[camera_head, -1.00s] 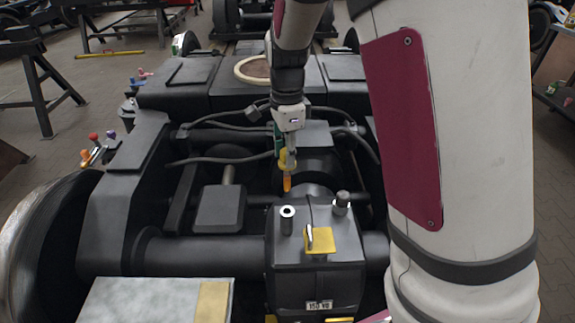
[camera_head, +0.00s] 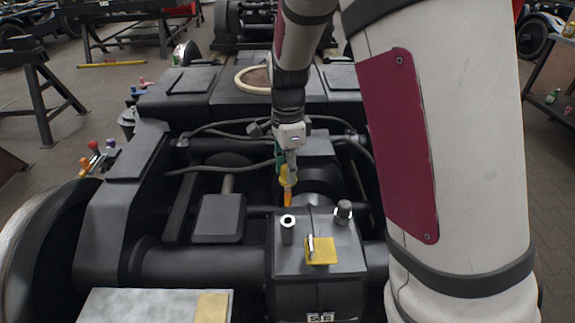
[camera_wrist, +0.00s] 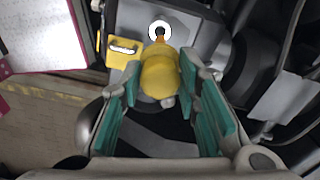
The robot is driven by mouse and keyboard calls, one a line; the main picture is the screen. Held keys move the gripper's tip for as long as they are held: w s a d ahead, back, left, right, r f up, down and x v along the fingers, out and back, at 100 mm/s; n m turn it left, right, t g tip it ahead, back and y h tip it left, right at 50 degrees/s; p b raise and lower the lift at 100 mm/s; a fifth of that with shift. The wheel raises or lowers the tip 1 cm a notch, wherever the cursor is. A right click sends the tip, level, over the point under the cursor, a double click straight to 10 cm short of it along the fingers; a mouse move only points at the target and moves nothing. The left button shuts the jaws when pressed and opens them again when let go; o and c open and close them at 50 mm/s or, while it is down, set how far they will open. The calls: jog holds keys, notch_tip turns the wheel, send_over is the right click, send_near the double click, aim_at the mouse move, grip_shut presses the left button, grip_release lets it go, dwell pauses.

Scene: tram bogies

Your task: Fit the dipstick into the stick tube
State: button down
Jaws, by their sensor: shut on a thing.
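The dipstick shows a rounded yellow handle (camera_wrist: 158,78) and an orange part (camera_head: 287,199) below it. My gripper (camera_head: 288,172) is shut on the yellow handle, which sits between its teal finger pads in the wrist view. The stick tube (camera_head: 287,231) is a short grey upright tube with a pale ringed mouth on the black housing. Its white ring with a dark hole (camera_wrist: 160,30) shows just past the dipstick's orange end in the wrist view. In the head view the orange part appears just behind and above the mouth, apart from it. The handle hides part of the dipstick.
The black housing (camera_head: 315,285) also bears a yellow plate with a metal handle (camera_head: 321,251) and a grey knob (camera_head: 343,211) near the tube. Dark cables (camera_head: 225,168) and frame beams surround it. A grey box top (camera_head: 150,306) lies at the front left.

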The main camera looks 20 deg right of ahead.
jog(key=b, duration=0.2)
send_over(288, 205)
jog(key=shift+w+d+f, duration=0.1)
jog(key=shift+w+f, duration=0.15)
jog(key=shift+f, duration=1.1)
jog(key=shift+w+d+f, duration=0.1)
jog(key=shift+w+f, duration=0.1)
jog(key=shift+f, duration=1.1)
jog(key=shift+p, duration=0.75)
